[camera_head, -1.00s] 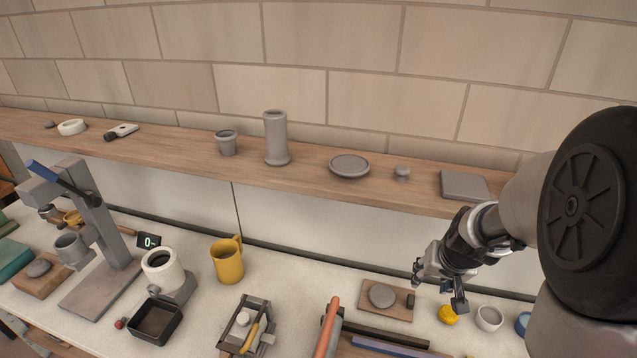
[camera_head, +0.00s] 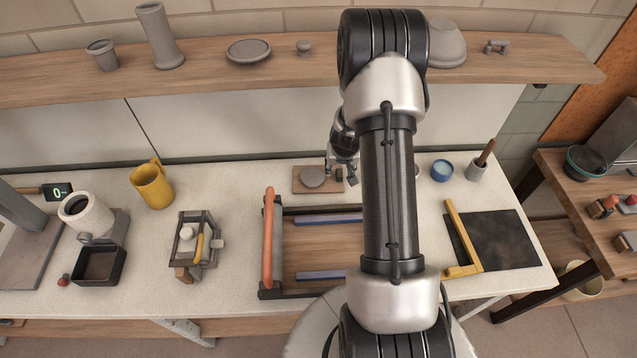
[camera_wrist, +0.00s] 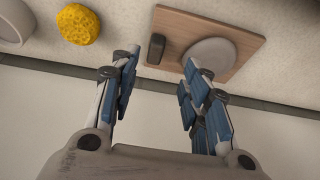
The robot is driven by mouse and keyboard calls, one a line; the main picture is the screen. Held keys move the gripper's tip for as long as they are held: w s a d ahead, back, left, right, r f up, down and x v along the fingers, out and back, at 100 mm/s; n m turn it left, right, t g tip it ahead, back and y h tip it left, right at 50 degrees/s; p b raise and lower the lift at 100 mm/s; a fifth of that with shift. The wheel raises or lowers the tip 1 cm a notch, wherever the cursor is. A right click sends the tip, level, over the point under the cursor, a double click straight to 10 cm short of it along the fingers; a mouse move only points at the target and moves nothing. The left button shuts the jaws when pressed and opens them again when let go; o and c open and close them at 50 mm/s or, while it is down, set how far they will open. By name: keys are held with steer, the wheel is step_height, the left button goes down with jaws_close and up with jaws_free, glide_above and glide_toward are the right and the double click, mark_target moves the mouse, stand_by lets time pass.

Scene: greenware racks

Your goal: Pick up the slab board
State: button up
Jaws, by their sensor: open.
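The slab board is a small wooden board (camera_head: 299,187) on the pale worktop, with a flat round grey clay piece (camera_head: 313,177) lying on it. A small dark block sits near its right end. In the wrist view, the board (camera_wrist: 181,24) is at the top, with the dark block (camera_wrist: 155,48) and grey disc (camera_wrist: 209,58) on it. My gripper (camera_head: 343,178) is beside the board's right end in the head view. In the wrist view, my gripper (camera_wrist: 162,66) has its fingers apart with nothing between them. The right finger overlaps the disc's edge in the picture; contact cannot be told.
A yellow sponge (camera_wrist: 77,24) lies near the board. A yellow mug (camera_head: 151,186) is to the left, a blue bowl (camera_head: 441,170) to the right. A wooden shelf (camera_head: 200,82) runs behind and above.

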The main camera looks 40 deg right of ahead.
mark_target(340, 173)
steer(key=x, duration=0.2)
steer(key=b+x, duration=0.1)
steer(key=x, duration=0.4)
steer(key=shift+w+d+f+b, duration=0.1)
steer(key=shift+d+f+b, duration=0.05)
steer(key=shift+d+b, duration=0.25)
jaws_close()
stand_by(0.3)
